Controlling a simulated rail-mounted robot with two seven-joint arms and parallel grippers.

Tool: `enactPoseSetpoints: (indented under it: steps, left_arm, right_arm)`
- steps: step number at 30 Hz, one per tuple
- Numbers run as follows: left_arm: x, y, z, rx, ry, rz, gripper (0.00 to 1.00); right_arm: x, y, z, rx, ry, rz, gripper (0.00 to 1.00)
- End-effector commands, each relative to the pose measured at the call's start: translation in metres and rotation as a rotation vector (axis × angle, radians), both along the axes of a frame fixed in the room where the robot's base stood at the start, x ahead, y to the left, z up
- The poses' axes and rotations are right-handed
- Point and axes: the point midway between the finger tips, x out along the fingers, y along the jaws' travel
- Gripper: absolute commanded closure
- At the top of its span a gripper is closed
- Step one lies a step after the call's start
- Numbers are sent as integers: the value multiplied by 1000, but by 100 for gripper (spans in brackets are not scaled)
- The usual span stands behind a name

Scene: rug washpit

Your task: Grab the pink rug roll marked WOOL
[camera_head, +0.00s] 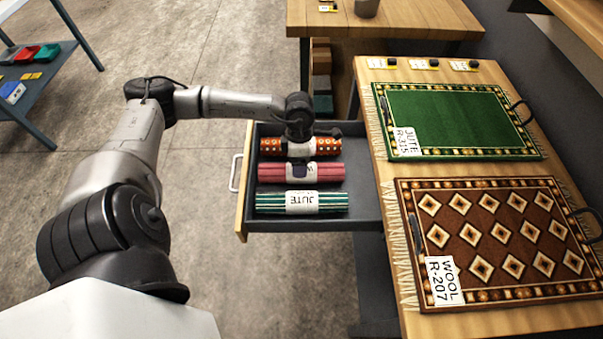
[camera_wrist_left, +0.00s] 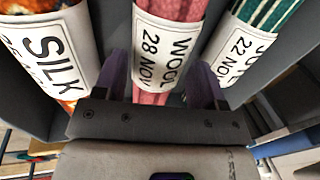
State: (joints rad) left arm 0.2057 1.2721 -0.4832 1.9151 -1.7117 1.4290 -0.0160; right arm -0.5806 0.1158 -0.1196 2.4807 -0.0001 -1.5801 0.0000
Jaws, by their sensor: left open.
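The pink rug roll (camera_head: 273,174) lies in the middle of an open grey drawer (camera_head: 362,212), between two other rolls. In the left wrist view its white band (camera_wrist_left: 162,50) reads WOOL 28 NOV. My left gripper (camera_head: 302,166) is over this roll, and the hand hides part of its band in the head view. In the left wrist view the open fingers (camera_wrist_left: 163,80) point at the roll, one on each side of it. I cannot tell whether they touch it. My right gripper is not in view.
An orange roll (camera_head: 270,147) marked SILK and a green striped roll (camera_head: 270,203) marked JUTE lie close on either side. The worktable right of the drawer carries a green rug (camera_head: 450,118) and a brown rug (camera_head: 500,235). A drawer handle (camera_head: 235,172) sticks out at left.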

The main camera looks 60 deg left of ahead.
Motion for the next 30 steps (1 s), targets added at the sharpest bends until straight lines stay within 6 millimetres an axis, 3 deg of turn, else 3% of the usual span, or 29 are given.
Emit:
enactPoseSetpoints:
  steps: [1,7,15,27,30]
  left_arm:
    - [-1,-2,-11,-1,0,0,36]
    - [-3,-7,-35,-1,0,0,36]
    - [-4,-8,-37,1,0,0,36]
    - [-4,-8,-37,0,0,0,72]
    - [-4,-8,-37,1,0,0,72]
  right_arm:
    - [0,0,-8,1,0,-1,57]
    - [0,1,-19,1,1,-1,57]
    - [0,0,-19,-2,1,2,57]
    - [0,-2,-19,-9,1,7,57]
    - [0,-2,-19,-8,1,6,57]
